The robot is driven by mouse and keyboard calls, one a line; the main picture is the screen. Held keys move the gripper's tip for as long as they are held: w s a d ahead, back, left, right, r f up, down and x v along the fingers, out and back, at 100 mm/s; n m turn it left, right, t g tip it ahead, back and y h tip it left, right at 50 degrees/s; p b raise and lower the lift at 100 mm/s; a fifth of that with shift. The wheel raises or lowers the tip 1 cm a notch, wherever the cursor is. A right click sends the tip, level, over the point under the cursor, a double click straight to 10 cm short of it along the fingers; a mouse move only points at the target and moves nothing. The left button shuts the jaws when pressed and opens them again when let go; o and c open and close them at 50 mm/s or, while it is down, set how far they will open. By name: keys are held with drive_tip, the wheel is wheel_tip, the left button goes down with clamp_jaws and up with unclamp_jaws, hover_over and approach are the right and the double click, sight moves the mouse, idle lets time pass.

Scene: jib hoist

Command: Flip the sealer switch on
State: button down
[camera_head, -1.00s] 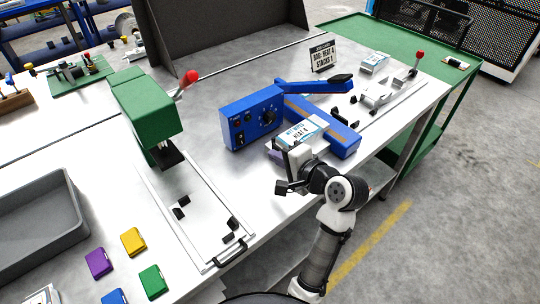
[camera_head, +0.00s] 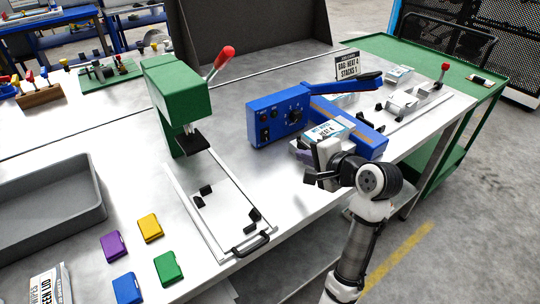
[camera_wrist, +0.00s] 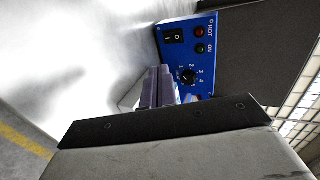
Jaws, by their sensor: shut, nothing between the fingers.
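The blue sealer (camera_head: 283,112) stands on the metal bench, its lever arm (camera_head: 340,88) raised over its long base. In the wrist view its control panel (camera_wrist: 207,60) shows a black rocker switch (camera_wrist: 173,37) marked with a line and a circle, beside a red and a dark green lamp, with a numbered dial (camera_wrist: 188,76) nearby. I cannot tell which side of the rocker is pressed. My gripper (camera_wrist: 158,88) is shut and empty, its fingers pointing towards the panel and apart from the switch. In the head view my wrist hides part of the gripper in front of the sealer.
A white card (camera_head: 328,132) stands or lies by the sealer near my gripper. A green press (camera_head: 178,95) with a red-knobbed lever stands left of it. A sign (camera_head: 347,66) is behind. The bench between press and sealer is clear.

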sight(266, 140)
drive_tip(key=shift+w, duration=0.15)
drive_tip(key=p+x, duration=0.1)
drive_tip(key=x, duration=0.3)
drive_tip(key=p+x, duration=0.1)
drive_tip(key=x, duration=0.4)
drive_tip(key=r+p+x, duration=0.1)
drive_tip(key=x, duration=0.3)
drive_tip(key=shift+w+a+f, duration=0.1)
drive_tip(key=shift+w+a, duration=0.2)
drive_tip(key=shift+w, duration=0.15)
drive_tip(key=shift+w+a+f, duration=0.1)
drive_tip(key=shift+a+f, duration=0.05)
drive_tip(key=shift+f, duration=0.05)
drive_tip(key=shift+r+t, duration=0.1)
drive_tip(key=shift+t, duration=0.3)
drive_tip(key=shift+r, duration=0.2)
